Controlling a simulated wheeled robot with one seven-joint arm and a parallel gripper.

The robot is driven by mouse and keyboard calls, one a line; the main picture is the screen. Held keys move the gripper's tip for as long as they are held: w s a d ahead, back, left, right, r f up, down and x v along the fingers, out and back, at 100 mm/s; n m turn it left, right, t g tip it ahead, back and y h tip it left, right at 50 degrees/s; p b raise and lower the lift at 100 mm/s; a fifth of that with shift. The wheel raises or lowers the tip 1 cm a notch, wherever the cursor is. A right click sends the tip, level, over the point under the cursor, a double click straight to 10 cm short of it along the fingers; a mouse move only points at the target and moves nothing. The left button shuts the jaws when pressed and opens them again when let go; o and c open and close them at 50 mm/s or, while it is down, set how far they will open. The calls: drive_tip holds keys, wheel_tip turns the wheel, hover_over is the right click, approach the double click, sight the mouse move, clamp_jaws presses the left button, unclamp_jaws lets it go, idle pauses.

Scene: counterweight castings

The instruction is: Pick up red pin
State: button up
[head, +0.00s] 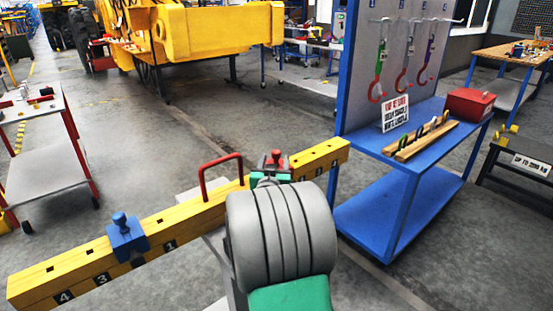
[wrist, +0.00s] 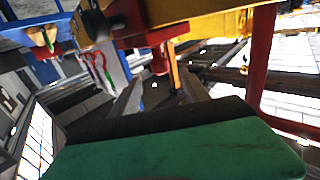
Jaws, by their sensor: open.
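The red pin (head: 275,156) stands on a small red block on top of the yellow beam, just beyond my arm in the head view. In the wrist view, which looks turned over, the red pin (wrist: 160,62) points down from its red block near the top middle. My gripper (wrist: 158,90) is open, with its grey fingers either side of a gap just below the pin in that picture. Nothing shows between the fingers as held. In the head view my arm hides most of the gripper; whether it touches the pin cannot be told.
The yellow numbered beam (head: 190,225) runs diagonally, with a red handle (head: 203,178) left of the pin and a blue clamp block (head: 126,240) further left. A blue workbench (head: 440,125) with hooks and a red box (head: 470,103) stands right. Open floor lies behind the beam.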

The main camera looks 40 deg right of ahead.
sight(276, 154)
drive_tip(key=p+x, duration=0.1)
drive_tip(key=x, duration=0.5)
drive_tip(key=shift+a+f, duration=0.1)
drive_tip(key=shift+c, duration=0.2)
clamp_jaws()
